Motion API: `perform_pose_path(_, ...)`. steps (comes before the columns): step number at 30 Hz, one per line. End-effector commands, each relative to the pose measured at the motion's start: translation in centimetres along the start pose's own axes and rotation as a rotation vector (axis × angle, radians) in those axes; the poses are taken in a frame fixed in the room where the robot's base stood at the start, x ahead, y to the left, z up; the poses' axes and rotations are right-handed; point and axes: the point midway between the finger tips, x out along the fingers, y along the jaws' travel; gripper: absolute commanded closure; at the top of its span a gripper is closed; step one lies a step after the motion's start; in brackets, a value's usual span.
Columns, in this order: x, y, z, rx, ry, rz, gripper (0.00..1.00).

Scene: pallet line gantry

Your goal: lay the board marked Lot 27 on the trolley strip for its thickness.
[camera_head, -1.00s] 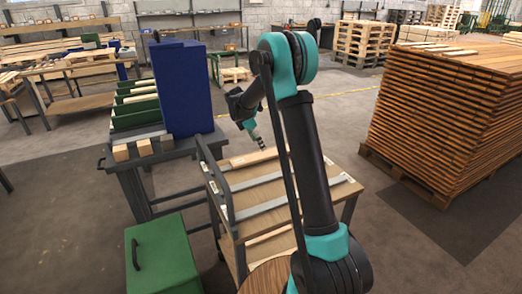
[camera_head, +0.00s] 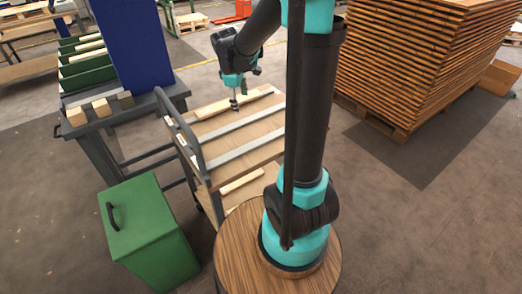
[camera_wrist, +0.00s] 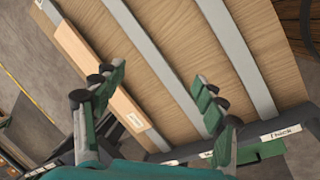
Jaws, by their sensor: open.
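The trolley (camera_head: 205,145) has a wooden top crossed by grey strips, among them a middle strip (camera_head: 238,135). A pale board (camera_head: 225,106) lies flat along the far strip. In the wrist view the board (camera_wrist: 88,65) covers part of the left strip and bears a small white label (camera_wrist: 135,119), too small to read. My gripper (camera_head: 234,104) is low over the trolley by the board. In the wrist view my gripper (camera_wrist: 158,95) is open and empty; its left finger overlaps the board in the picture. A tag reading "thick" (camera_wrist: 281,134) marks the right strip's end.
A grey handle rail (camera_head: 182,132) runs along the trolley's left side. Another pale board (camera_head: 242,182) lies on its lower shelf. A green box (camera_head: 147,230), a bench with wood blocks (camera_head: 102,107) and a blue panel (camera_head: 132,38) stand left. Stacked boards (camera_head: 420,60) stand right.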

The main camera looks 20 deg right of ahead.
Motion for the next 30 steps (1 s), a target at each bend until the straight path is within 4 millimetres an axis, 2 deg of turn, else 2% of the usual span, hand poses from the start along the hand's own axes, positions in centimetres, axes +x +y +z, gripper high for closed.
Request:
perform_pose_path(1,0.0,-1.8,1.9,0.093,0.021,0.000,0.28)
perform_pose_path(3,0.1,-4.3,4.0,0.236,0.054,-0.004,0.28)
perform_pose_path(9,1.1,-11.7,9.2,0.636,0.144,-0.031,0.28)
perform_pose_path(12,1.8,-14.8,11.1,0.805,0.181,-0.049,0.28)
perform_pose_path(15,2.4,-17.1,12.3,0.926,0.208,-0.065,0.28)
perform_pose_path(20,2.9,-18.8,13.1,1.023,0.227,-0.079,0.28)
perform_pose_path(30,2.9,-18.9,13.2,1.033,0.229,-0.081,0.28)
